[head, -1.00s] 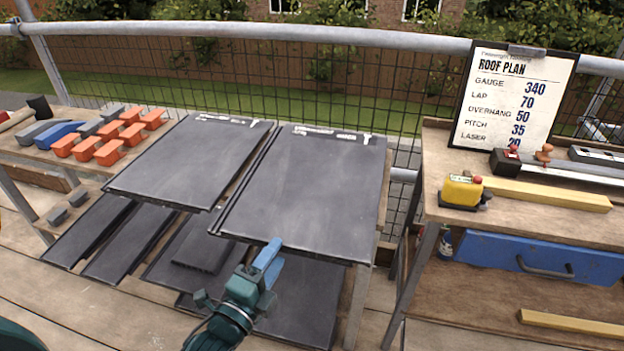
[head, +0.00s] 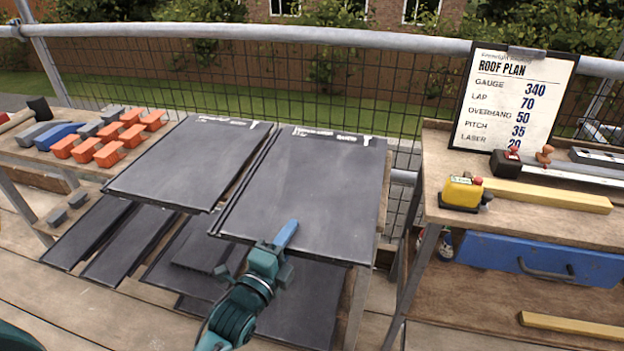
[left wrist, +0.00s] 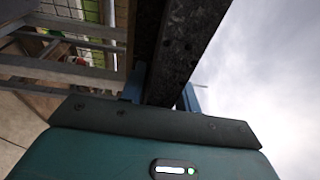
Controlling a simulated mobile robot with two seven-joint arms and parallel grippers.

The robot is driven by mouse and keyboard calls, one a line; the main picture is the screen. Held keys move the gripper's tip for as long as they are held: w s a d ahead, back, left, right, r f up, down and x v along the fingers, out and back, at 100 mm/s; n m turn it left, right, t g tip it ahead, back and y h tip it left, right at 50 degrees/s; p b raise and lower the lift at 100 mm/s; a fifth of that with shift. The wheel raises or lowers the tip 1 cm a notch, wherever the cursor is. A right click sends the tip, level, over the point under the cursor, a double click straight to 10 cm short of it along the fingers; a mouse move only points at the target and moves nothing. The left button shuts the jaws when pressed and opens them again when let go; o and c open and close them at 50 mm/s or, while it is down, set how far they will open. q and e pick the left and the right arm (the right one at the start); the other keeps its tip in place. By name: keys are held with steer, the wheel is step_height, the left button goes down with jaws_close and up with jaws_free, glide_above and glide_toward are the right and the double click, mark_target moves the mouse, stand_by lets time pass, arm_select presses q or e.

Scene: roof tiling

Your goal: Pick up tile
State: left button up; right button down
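Two large dark grey tiles lie side by side on a sloping support in the head view: a right one (head: 310,185) and a left one (head: 190,165). My left gripper (head: 284,238) is at the near edge of the right tile, with one blue finger showing over its top face. In the left wrist view the two blue fingers (left wrist: 161,92) stand apart, with the dark, speckled tile edge (left wrist: 185,50) between them. I see no clear closing on it; the lower finger is hidden in the head view. My right gripper is not in view.
More dark tiles (head: 90,230) lie lower down, beneath the two large ones. Orange and grey blocks (head: 108,152) sit on a bench at left. A wooden shelf unit at right holds a yellow tool (head: 461,192), a blue case (head: 540,258) and a roof plan board (head: 512,100).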

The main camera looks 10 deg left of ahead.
arm_select(q)
jaws_close()
stand_by(0.8)
steer(key=shift+r, duration=0.25)
